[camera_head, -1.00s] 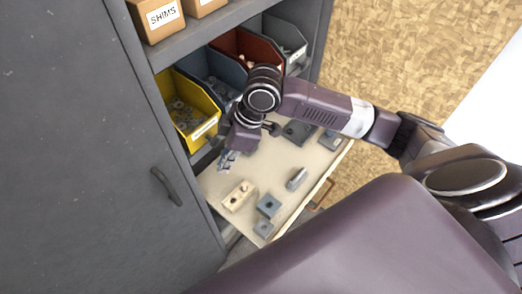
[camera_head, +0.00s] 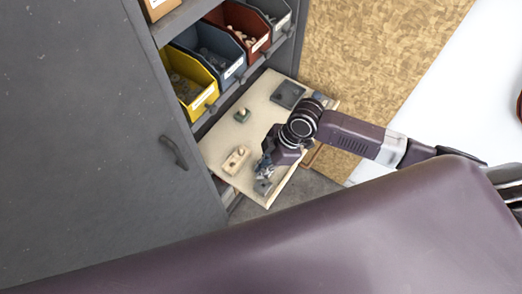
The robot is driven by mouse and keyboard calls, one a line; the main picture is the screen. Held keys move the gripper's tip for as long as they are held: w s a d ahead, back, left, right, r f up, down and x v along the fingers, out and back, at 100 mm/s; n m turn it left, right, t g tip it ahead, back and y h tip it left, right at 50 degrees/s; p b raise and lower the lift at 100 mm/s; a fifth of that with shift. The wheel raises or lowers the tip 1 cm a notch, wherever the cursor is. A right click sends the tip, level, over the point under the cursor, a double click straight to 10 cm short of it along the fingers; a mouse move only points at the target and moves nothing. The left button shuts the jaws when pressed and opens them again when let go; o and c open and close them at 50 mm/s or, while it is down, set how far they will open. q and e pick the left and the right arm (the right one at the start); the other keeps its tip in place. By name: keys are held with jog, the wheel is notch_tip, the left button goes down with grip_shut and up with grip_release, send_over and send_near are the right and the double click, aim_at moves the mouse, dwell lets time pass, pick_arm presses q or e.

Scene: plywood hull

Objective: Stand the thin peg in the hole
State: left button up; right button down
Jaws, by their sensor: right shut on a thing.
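My right gripper (camera_head: 264,170) points down over the front part of the pull-out board (camera_head: 215,148). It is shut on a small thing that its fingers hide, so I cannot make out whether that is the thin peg. A grey block (camera_head: 262,187) lies just below the fingertips; I cannot tell whether they touch. A cream block (camera_head: 236,160) with dark holes lies left of the gripper. A small green-grey block (camera_head: 242,115) with a pale top stands farther back. My left gripper is not in view.
A dark flat tray (camera_head: 287,95) lies at the board's far end. Yellow (camera_head: 194,88), blue (camera_head: 222,62) and red (camera_head: 252,32) bins stand on the shelf behind. A grey cabinet door (camera_head: 80,150) closes off the left. Bare board lies between the cream and green-grey blocks.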

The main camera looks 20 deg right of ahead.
aim_at(258, 186)
jog(key=shift+s+d+f, duration=0.15)
jog(key=shift+d+f, duration=0.05)
jog(key=shift+f, duration=0.15)
jog(key=shift+f+b, duration=0.3)
jog(key=shift+b, duration=0.1)
jog(key=shift+f+b, duration=3.4)
jog(key=shift+b, duration=0.1)
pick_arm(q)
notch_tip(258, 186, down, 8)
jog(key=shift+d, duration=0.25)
pick_arm(e)
jog(key=shift+f, duration=0.5)
jog(key=c, duration=2)
grip_release()
